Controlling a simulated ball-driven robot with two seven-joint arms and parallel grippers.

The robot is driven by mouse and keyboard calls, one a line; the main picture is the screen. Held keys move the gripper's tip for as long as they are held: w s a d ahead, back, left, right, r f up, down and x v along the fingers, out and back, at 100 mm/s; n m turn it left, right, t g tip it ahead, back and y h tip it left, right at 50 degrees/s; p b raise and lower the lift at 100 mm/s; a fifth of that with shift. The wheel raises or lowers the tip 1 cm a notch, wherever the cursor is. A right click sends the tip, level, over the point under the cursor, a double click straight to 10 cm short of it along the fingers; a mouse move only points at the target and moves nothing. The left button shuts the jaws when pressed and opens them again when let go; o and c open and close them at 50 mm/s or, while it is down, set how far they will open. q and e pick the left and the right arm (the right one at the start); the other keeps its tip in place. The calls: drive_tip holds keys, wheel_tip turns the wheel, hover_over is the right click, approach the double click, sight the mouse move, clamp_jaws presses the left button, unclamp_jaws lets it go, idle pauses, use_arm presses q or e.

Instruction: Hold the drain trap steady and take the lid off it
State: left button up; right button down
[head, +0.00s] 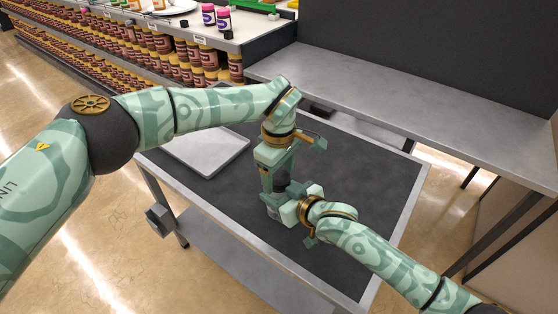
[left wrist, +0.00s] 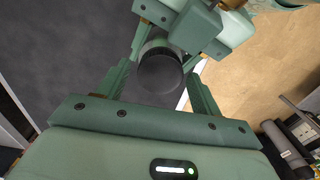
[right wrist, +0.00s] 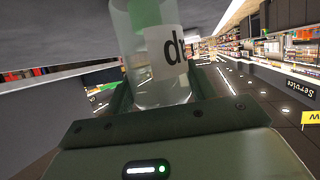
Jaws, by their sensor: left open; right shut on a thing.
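The drain trap (right wrist: 162,75) is a clear upright cylinder with a white label showing "d" and part of another letter. My right gripper (right wrist: 162,92) is shut on its body from the side. The trap's dark round lid (left wrist: 160,74) shows from above in the left wrist view and as a small dark patch in the head view (head: 281,181). My left gripper (left wrist: 160,68) points down over the lid, open, with one finger on each side of it. Whether the fingers touch the lid I cannot tell. In the head view the grippers hide most of the trap.
The dark-topped table (head: 235,190) lies below both arms. A light grey tray (head: 205,152) sits at its back left. A grey bench (head: 400,95) stands behind, and shelves with jars (head: 160,48) are at the back left. The table's front and right are clear.

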use_arm(q)
drive_tip(key=shift+f, duration=0.2)
drive_tip(key=c, duration=1)
drive_tip(key=n, duration=0.6)
drive_tip(key=shift+n, duration=0.4)
drive_tip(key=o, duration=1.1)
drive_tip(key=shift+c, duration=0.2)
drive_tip(key=shift+r, duration=0.1)
